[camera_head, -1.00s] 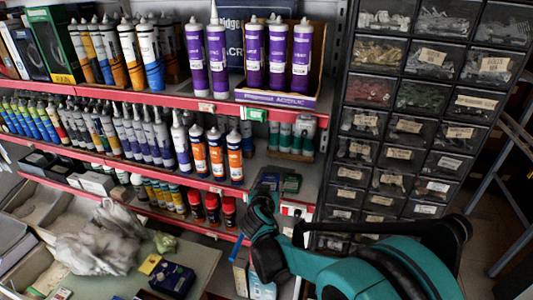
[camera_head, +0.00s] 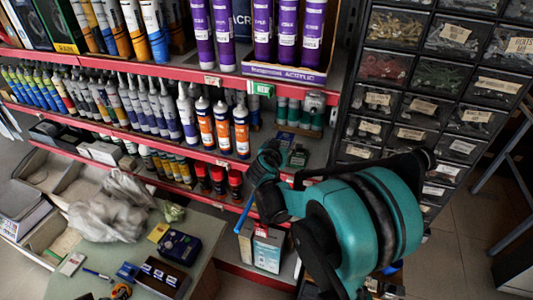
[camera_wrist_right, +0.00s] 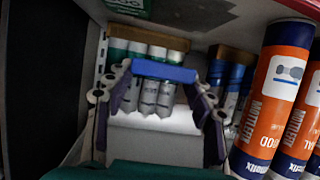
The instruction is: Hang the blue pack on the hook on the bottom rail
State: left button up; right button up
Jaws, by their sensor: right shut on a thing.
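My right gripper (camera_head: 262,172) is at the front of the shelf unit, its arm coming in from the lower right. In the right wrist view its two fingers (camera_wrist_right: 165,105) are closed in on the blue pack (camera_wrist_right: 165,72), which shows as a blue strip across the fingertips. In the head view the blue pack (camera_head: 246,207) is a thin, nearly edge-on strip hanging below the fingers, in front of the red rails. Red rails run along the shelf edges, one of them low down (camera_head: 252,276). I cannot make out the hook. My left gripper is not in view.
Orange-and-blue tubes (camera_wrist_right: 275,95) stand close on the right in the wrist view. A dark drawer cabinet (camera_head: 340,105) is at the right. A cluttered table (camera_head: 200,270) stands at the lower left.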

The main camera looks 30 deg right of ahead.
jog(key=w+a+f, duration=0.1)
jog(key=w, duration=0.1)
jog(key=w+a+f, duration=0.2)
jog(key=w+f, duration=0.1)
jog(key=shift+w+a+b, duration=0.1)
jog(key=shift+w+b, duration=0.25)
notch_tip(320, 180, down, 3)
jog(key=shift+f+b, duration=0.1)
jog(key=shift+b, duration=0.3)
jog(key=shift+f, duration=0.25)
jog(key=shift+f, duration=0.15)
jog(key=o, duration=1)
